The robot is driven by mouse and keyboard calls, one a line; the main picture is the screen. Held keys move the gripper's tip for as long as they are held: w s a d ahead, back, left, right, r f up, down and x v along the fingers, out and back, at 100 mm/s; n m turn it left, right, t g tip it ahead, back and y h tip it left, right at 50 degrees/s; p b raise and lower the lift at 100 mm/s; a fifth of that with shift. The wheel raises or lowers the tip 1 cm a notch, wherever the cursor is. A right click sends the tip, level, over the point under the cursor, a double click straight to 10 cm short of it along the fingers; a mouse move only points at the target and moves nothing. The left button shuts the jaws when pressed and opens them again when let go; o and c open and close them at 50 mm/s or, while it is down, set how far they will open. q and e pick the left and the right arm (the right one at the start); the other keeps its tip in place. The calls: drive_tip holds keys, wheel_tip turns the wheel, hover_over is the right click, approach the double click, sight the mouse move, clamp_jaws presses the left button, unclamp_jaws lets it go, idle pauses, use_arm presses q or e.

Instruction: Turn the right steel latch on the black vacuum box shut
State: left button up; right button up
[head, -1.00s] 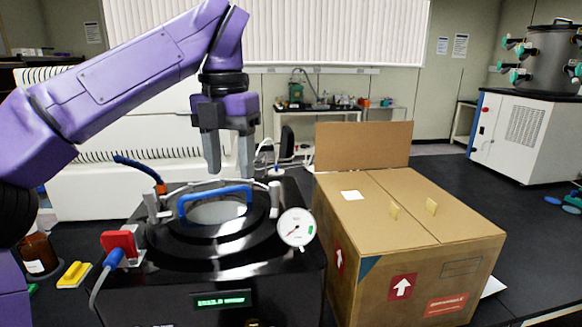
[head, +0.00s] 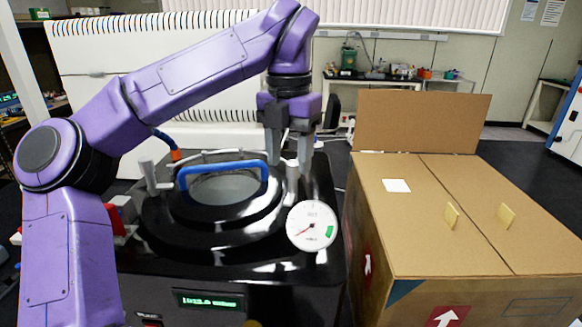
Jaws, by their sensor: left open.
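The black vacuum box (head: 305,262) stands in front of me with a round lid and a blue handle (head: 222,168) across it. The right steel latch (head: 291,184) stands upright at the right of the lid. The left steel latch (head: 148,175) stands at the lid's left. My left gripper (head: 290,160) points down at the right latch. Its jaws are open, with the top of the latch near or between the fingertips; contact cannot be told. My right gripper is not in view.
A white dial gauge (head: 312,226) sits at the box's front right, close to the right latch. A large cardboard box (head: 440,220) with a raised back flap stands close on the right. A white ribbed unit (head: 95,75) is behind the vacuum box.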

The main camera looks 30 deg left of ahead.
use_arm(q)
drive_tip(key=shift+w+d+f, duration=0.1)
drive_tip(key=shift+w+f, duration=0.9)
drive_tip(key=shift+f, duration=0.05)
drive_tip(key=shift+s+r, duration=0.25)
drive_tip(key=shift+s, duration=0.45)
drive_tip(key=shift+c, duration=1)
clamp_jaws()
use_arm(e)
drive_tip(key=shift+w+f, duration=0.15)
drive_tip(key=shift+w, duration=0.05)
